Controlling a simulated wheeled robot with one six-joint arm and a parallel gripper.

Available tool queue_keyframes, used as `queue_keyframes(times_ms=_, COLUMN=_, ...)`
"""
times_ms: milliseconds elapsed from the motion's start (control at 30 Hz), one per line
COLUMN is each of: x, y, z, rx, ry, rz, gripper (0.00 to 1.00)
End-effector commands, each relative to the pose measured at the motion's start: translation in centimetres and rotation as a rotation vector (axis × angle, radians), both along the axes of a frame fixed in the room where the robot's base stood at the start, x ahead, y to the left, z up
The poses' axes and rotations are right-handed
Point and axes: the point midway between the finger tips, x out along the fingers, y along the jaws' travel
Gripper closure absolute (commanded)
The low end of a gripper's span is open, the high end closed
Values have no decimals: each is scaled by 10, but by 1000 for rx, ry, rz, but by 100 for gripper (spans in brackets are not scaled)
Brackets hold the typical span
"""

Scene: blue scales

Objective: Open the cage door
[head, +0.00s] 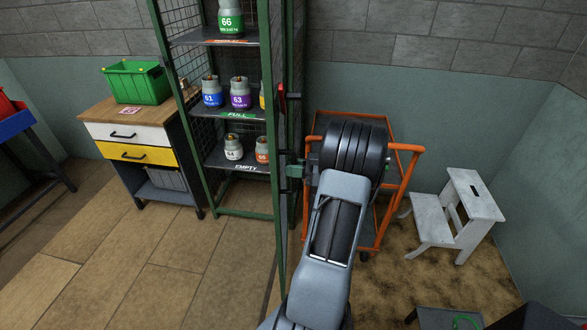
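The tall cage (194,158) has a green frame and mesh sides, with several small gas cylinders on its shelves. Its front shows no mesh across it. The green-framed cage door (270,70) appears swung out toward me and is seen almost edge-on. A red part (281,97) sits on the door's right side. My gripper (289,170) is at the door's right side, at about the height of the lower shelf, touching or very close to it. Its fingertips are small and dark against the door, so their opening and any hold on a handle cannot be made out.
An orange cart (398,195) stands behind my wrist, close to it. A white step stool (455,215) is on the right. A drawer cabinet (125,133) with a green crate (137,83) stands left of the cage.

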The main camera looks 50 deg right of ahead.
Motion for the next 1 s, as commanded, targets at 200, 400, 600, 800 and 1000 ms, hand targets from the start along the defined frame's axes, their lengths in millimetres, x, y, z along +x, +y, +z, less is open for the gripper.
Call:
queue_keyframes(times_ms=200, x=-1, y=0, z=0, rx=0, ry=0, rz=-1, gripper=61)
queue_keyframes(times_ms=400, x=-1, y=-1, z=0, rx=-2, ry=-1, rz=-3, gripper=59)
queue_keyframes(times_ms=600, x=-8, y=-7, z=-1, rx=-2, ry=-2, rz=-6, gripper=59)
queue_keyframes(times_ms=800, x=-37, y=-30, z=-2, rx=-2, ry=-2, rz=-8, gripper=59)
queue_keyframes(times_ms=1000, x=-70, y=-54, z=-2, rx=-2, ry=-1, rz=-6, gripper=59)
